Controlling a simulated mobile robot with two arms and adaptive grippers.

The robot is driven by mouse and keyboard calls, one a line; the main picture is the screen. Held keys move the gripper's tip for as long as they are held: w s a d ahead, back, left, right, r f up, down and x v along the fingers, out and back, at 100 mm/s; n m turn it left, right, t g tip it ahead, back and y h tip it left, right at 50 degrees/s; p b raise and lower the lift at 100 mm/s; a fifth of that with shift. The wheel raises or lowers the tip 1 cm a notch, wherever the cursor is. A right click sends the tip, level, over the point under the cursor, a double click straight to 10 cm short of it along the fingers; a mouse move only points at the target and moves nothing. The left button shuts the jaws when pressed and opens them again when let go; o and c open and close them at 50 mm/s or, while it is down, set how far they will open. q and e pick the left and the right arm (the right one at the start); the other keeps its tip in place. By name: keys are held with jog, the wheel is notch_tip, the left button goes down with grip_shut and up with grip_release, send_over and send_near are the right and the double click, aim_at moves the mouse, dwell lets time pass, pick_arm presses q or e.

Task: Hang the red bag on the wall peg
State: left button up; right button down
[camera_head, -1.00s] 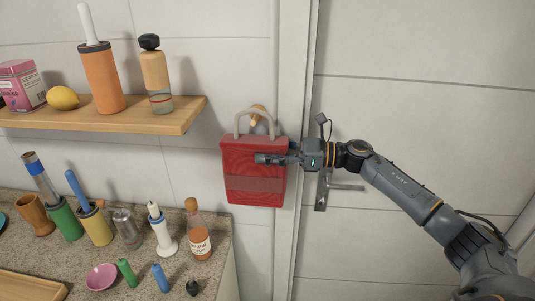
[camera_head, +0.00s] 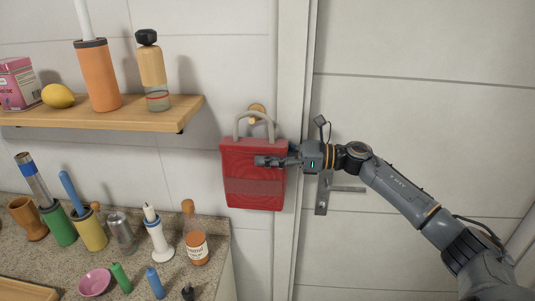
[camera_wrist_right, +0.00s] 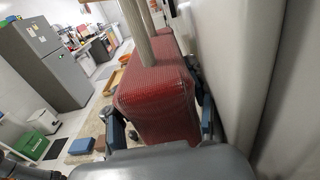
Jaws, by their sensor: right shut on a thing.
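The red bag (camera_head: 254,190) hangs upright against the white tiled wall, its grey handle loop (camera_head: 237,124) standing up. The wooden wall peg (camera_head: 257,108) shows at the top of the loop; I cannot tell whether the handle rests on it. My right gripper (camera_head: 272,160) is shut on the bag's right side, one finger across its front. In the right wrist view the red bag (camera_wrist_right: 165,88) fills the middle between the dark fingers, with its pale handle straps rising. The peg does not show there. My left gripper is not in view.
A wooden shelf (camera_head: 100,112) with bottles and a lemon is left of the bag. Below it, a speckled counter (camera_head: 130,228) holds several bottles, cups and a pink bowl (camera_head: 95,282). A door frame (camera_head: 293,60) and door handle (camera_head: 345,188) are close on the right.

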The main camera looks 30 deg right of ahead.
jog(key=shift+r, duration=0.1)
jog(key=shift+c, duration=1.9)
grip_release()
jog(key=shift+s+a+r, duration=0.15)
